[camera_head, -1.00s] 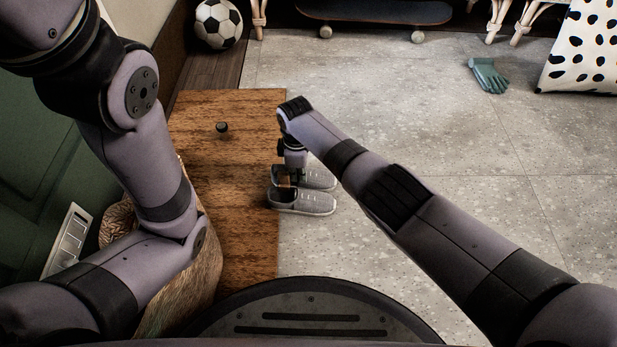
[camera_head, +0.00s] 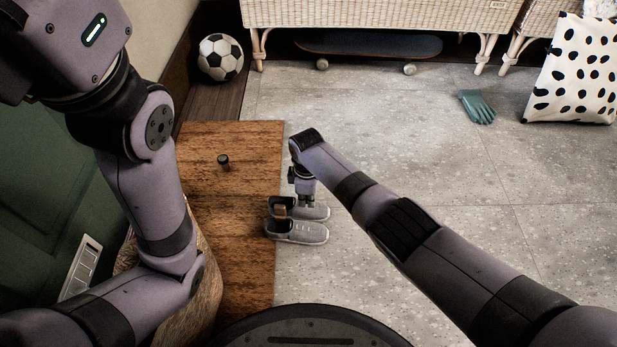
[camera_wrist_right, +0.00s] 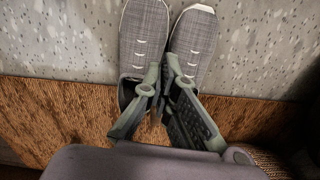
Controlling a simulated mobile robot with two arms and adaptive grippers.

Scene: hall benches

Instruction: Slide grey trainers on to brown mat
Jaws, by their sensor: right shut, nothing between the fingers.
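The two grey trainers, a near one (camera_head: 302,232) and a far one (camera_head: 318,212), stand side by side. Their heels lie over the right edge of the brown mat (camera_head: 232,225) and their toes point right, on the grey floor. In the right wrist view the left trainer (camera_wrist_right: 141,40) and right trainer (camera_wrist_right: 193,42) have their toes at the top, with the mat (camera_wrist_right: 50,115) below. My right gripper (camera_head: 308,204) is shut and empty at the trainers. Its fingers (camera_wrist_right: 162,66) cover part of the heel openings; contact is unclear. My left gripper is outside the view.
A small dark cylinder (camera_head: 224,161) stands on the mat. A woven basket (camera_head: 190,290) is at the lower left, partly behind my left arm. A football (camera_head: 220,57), skateboard (camera_head: 370,45), teal glove (camera_head: 478,107) and spotted cushion (camera_head: 575,75) lie farther back. Floor right of the trainers is clear.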

